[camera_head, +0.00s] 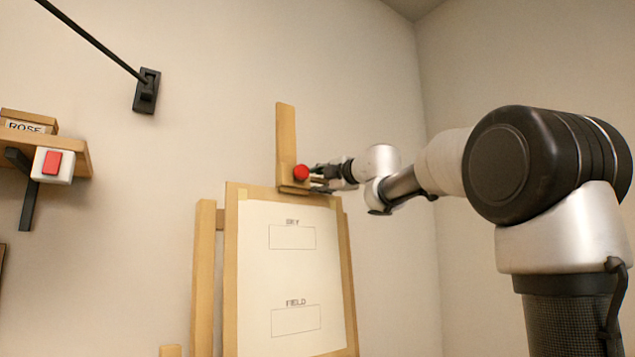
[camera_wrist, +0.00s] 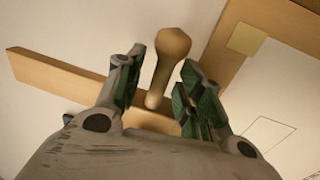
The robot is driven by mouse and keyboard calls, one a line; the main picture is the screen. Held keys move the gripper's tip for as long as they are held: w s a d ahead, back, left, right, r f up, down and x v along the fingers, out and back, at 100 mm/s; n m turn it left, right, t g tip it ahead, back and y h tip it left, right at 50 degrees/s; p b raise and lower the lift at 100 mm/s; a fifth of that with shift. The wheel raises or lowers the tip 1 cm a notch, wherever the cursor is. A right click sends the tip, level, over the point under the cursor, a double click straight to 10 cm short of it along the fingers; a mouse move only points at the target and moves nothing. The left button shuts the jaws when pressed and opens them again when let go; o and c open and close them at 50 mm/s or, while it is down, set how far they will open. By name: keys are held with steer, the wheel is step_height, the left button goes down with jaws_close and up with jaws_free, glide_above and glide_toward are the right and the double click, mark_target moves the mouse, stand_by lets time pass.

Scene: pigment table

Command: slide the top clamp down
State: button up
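The top clamp (camera_head: 290,187) is a small wooden block on the easel's upright mast (camera_head: 286,130), just above the top edge of the board. My gripper (camera_head: 318,180) is at the clamp from the right, close to the knob. In the wrist view, a tan peg-shaped handle (camera_wrist: 171,48) stands between the two fingers of my gripper (camera_wrist: 162,75). The fingers are apart, with a narrow gap visible beside the handle. Part of the clamp block is hidden behind my gripper.
The easel board (camera_head: 231,270) carries a taped sheet (camera_head: 290,278) with two marked boxes below the clamp. At left are a shelf (camera_head: 75,150) with a box labelled ROSE (camera_head: 30,121) and a red switch (camera_head: 52,162). A black wall bracket (camera_head: 146,91) holds a rod.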

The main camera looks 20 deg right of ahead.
steer(key=v, duration=1.1)
steer(key=shift+s, duration=0.1)
steer(key=s+d+f+m+g+h, duration=0.1)
steer(key=d+f+m+h, duration=0.5)
steer(key=d, duration=0.3)
steer(key=d+f+m+g+h, duration=0.1)
steer(key=d+f+m+h, duration=0.35)
steer(key=d+m, duration=0.3)
steer(key=s+d+f+m+g+h, duration=0.1)
steer(key=s+d+f+m+g, duration=0.1)
steer(key=s+f, duration=0.3)
steer(key=s+d+f+m+g+h, duration=0.1)
steer(key=s+d+f+m+g, duration=0.15)
steer(key=f, duration=0.45)
steer(key=s+a+f+m+g+y, duration=0.2)
steer(key=s+a+f+g, duration=0.1)
steer(key=s+f, duration=0.4)
steer(key=s+a+f+m+g+y, duration=0.1)
steer(key=s+a+f+m+g, duration=0.15)
steer(key=s+f, duration=0.45)
steer(key=s+a+f+g+y, duration=0.1)
steer(key=s+a+f+y, duration=0.2)
steer(key=s+a+f, duration=0.4)
steer(key=a+f+n, duration=0.1)
steer(key=a+f, duration=0.2)
steer(key=f, duration=0.1)
steer(key=shift+a+y, duration=0.15)
steer(key=shift+y, duration=0.2)
